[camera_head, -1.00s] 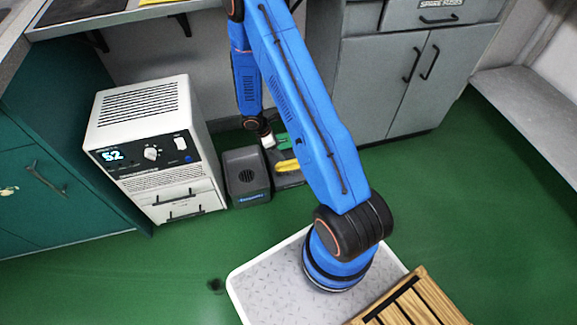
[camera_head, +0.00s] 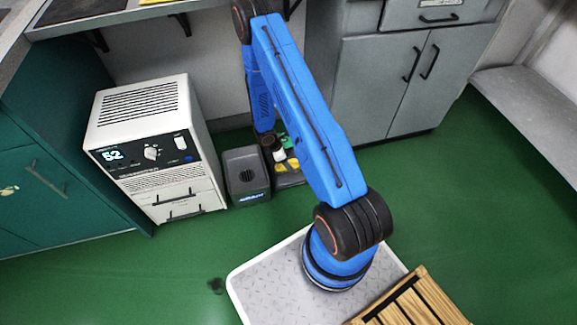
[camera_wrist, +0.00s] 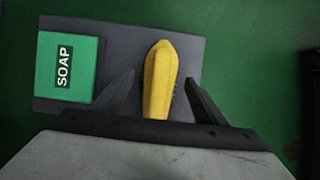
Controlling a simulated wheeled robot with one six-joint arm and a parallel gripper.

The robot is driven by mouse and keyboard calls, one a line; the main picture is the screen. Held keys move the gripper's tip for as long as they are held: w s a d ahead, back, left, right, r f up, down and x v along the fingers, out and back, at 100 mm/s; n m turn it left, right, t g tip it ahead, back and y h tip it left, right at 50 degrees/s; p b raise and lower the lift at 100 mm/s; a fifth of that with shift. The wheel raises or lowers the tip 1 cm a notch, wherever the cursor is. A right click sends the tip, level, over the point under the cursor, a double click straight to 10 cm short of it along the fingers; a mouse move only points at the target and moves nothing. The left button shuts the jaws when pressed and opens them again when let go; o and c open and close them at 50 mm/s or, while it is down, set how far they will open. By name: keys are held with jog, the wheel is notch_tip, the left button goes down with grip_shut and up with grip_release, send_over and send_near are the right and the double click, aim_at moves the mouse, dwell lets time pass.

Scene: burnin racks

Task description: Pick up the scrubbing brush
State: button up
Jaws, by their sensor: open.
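The scrubbing brush shows as a long yellow piece (camera_wrist: 160,80) in the wrist view, lying on a dark grey mat or tray (camera_wrist: 120,38). My gripper (camera_wrist: 158,85) is open, with one dark finger on each side of the yellow piece. I cannot tell whether the fingers touch it. The lower end of the brush is hidden behind the gripper body. In the head view, a bit of yellow (camera_head: 294,162) shows beside my arm, and my arm hides most of that spot.
A green box marked SOAP (camera_wrist: 68,66) lies on the tray, left of the brush. A white machine with a display (camera_head: 152,140) stands further left.

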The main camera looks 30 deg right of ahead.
aim_at(289, 161)
jog(key=shift+d+f, duration=0.2)
jog(key=shift+f, duration=0.35)
jog(key=shift+c, duration=0.5)
jog(key=c, duration=1.1)
jog(key=shift+r, duration=0.15)
notch_tip(289, 161, up, 10)
jog(key=shift+f, duration=0.1)
